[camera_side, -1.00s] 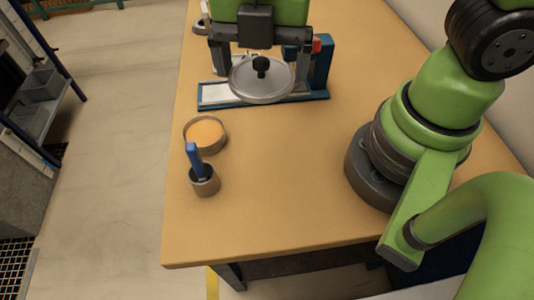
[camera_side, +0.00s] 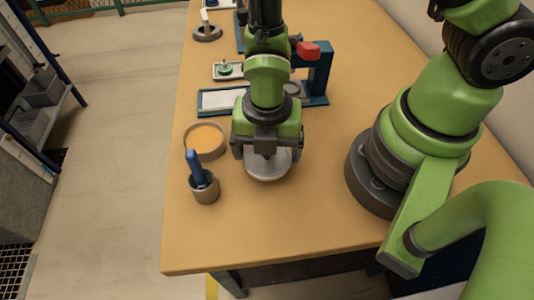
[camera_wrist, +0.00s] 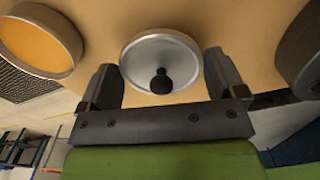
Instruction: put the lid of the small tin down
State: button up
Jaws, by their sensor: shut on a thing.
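The lid (camera_side: 267,168) is a round grey metal disc with a black knob. My gripper (camera_side: 266,154) is shut on it, directly over it, and hides most of its far side in the side view. In the wrist view the lid (camera_wrist: 145,58) lies between the two fingers of my gripper (camera_wrist: 162,76), with its black knob facing the camera. The lid looks level and low over the bare table; I cannot tell whether it touches. The open small tin (camera_side: 205,140) with orange contents stands left of the lid. It also shows in the wrist view (camera_wrist: 40,38).
A small pot (camera_side: 205,189) with a blue-handled tool (camera_side: 195,167) stands in front of the tin, left of the lid. A blue fixture (camera_side: 319,75) with a red part stands behind my gripper.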

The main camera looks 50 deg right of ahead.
aim_at(267, 159)
jog(key=shift+f, duration=1.4)
jog(key=o, duration=0.7)
jog(key=shift+f, duration=0.15)
notch_tip(267, 159, up, 12)
jog(key=shift+r, duration=0.35)
jog(key=s+d+r+m+t+y, duration=0.1)
jog(key=s+d+r+m+t, duration=0.1)
jog(key=r+m, duration=0.7)
jog(key=s+d+r+m+t+y, duration=0.1)
jog(key=s+d+r+m+t, duration=0.2)
jog(key=m, duration=1.7)
jog(key=shift+s+d+r+t, duration=0.2)
jog(key=shift+d+r+t, duration=0.9)
jog(key=shift+d+r, duration=1.6)
